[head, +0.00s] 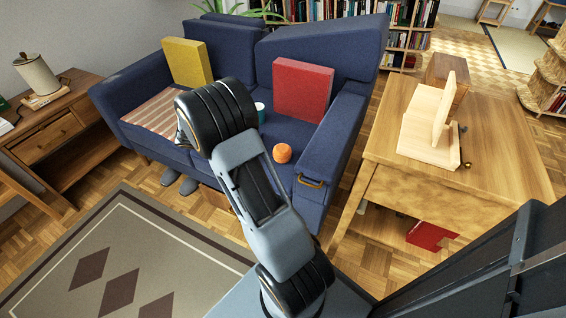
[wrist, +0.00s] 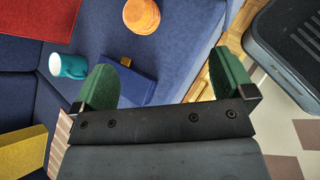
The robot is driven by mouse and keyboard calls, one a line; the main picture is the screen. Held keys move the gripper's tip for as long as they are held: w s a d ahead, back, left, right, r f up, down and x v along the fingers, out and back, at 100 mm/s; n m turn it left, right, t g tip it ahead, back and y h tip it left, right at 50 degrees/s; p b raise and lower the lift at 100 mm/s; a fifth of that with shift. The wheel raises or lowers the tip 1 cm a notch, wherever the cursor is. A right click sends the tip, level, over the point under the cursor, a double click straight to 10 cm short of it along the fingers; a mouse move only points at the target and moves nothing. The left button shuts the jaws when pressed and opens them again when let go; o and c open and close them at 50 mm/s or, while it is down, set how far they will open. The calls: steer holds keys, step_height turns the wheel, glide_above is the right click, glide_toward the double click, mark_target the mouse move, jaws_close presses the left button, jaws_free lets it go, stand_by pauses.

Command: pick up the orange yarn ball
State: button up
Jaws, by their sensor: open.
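The orange yarn ball (head: 282,153) rests on the seat of the blue sofa (head: 345,130), near its right armrest. In the wrist view the yarn ball (wrist: 141,15) is at the top edge, partly cut off, beyond the fingertips and left of the middle. My gripper (wrist: 165,78) is open, with its two green fingers wide apart and no object held between them. The ball is apart from both fingers. In the head view my arm hides the gripper.
A teal mug (wrist: 68,66) stands on the seat left of the ball. A red cushion (head: 302,89) and a yellow cushion (head: 187,62) lean on the backrest. A wooden table (head: 495,150) is at right, a side table (head: 60,125) at left. The rug (head: 60,225) is clear.

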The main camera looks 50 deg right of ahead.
mark_target(282, 153)
steer(key=w+d+f+n+h, duration=0.1)
steer(key=f, duration=0.2)
steer(key=w+d+f+n+b, duration=0.1)
steer(key=d+f, duration=0.1)
steer(key=d+f+n+h+b, duration=0.1)
steer(key=d+f, duration=0.1)
steer(key=f, duration=0.1)
steer(key=shift+w+f+g+h, duration=0.3)
steer(key=shift+w+g, duration=0.1)
steer(key=b+x, duration=0.1)
steer(key=x, duration=0.2)
steer(key=b+x, duration=0.1)
steer(key=x, duration=0.3)
steer(key=shift+w+f+b, duration=0.1)
steer(key=shift+w+b, duration=0.1)
steer(key=shift+b, duration=0.2)
steer(key=shift+b+x, duration=1.2)
steer(key=shift+x, duration=2.35)
steer(key=shift+d, duration=0.1)
steer(key=shift+c, duration=0.3)
steer(key=c, duration=0.8)
